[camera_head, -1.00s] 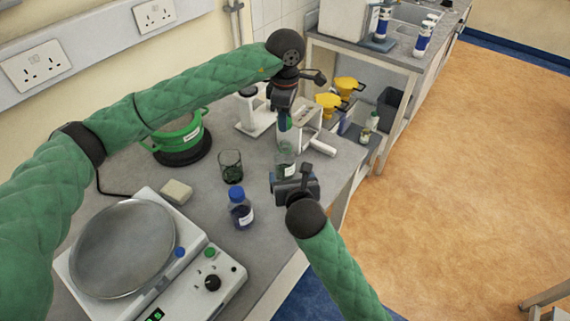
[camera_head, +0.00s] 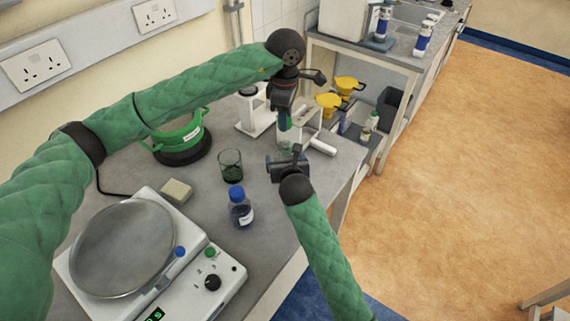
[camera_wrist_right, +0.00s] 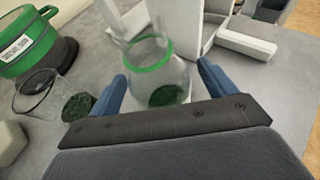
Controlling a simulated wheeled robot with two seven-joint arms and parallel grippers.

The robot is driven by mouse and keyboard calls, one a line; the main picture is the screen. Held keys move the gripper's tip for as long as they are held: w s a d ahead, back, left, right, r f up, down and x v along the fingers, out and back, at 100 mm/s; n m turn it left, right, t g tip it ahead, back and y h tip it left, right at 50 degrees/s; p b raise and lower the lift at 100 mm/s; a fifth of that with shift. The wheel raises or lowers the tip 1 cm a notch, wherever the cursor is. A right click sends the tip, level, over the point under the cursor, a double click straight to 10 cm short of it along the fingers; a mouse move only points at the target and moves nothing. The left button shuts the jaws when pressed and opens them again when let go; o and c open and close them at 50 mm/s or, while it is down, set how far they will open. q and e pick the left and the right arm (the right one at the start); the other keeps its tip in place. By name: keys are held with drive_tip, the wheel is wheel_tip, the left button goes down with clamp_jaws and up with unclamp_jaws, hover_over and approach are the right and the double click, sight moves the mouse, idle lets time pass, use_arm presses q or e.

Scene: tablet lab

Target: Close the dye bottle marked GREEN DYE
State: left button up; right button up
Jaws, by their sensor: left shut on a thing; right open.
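A clear glass bottle with a green ring at its neck and dark green liquid (camera_wrist_right: 165,75) stands upright on the bench between the right fingers in the right wrist view. No label on it is readable. In the head view it (camera_head: 286,146) is largely hidden behind my right gripper. My right gripper (camera_wrist_right: 160,90) is open, one blue finger on each side of the bottle; in the head view it (camera_head: 288,160) is low at the bench edge. My left gripper (camera_head: 284,122) is above the bottle, shut on a small green item, apparently the cap, mostly hidden by the fingers.
A blue-capped bottle (camera_head: 240,212) and a glass beaker (camera_head: 230,165) stand to the left. A balance (camera_head: 125,250), a sponge-like block (camera_head: 176,191) and a green pot (camera_head: 180,142) are farther left. A white stand (camera_head: 257,112) and rack (camera_head: 308,116) are behind.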

drive_tip(key=c, duration=1.4)
use_arm(q)
drive_tip(key=shift+f, duration=2.5)
use_arm(e)
drive_tip(key=shift+c, duration=0.2)
use_arm(q)
drive_tip(key=shift+f, duration=0.9)
drive_tip(key=shift+f, duration=0.55)
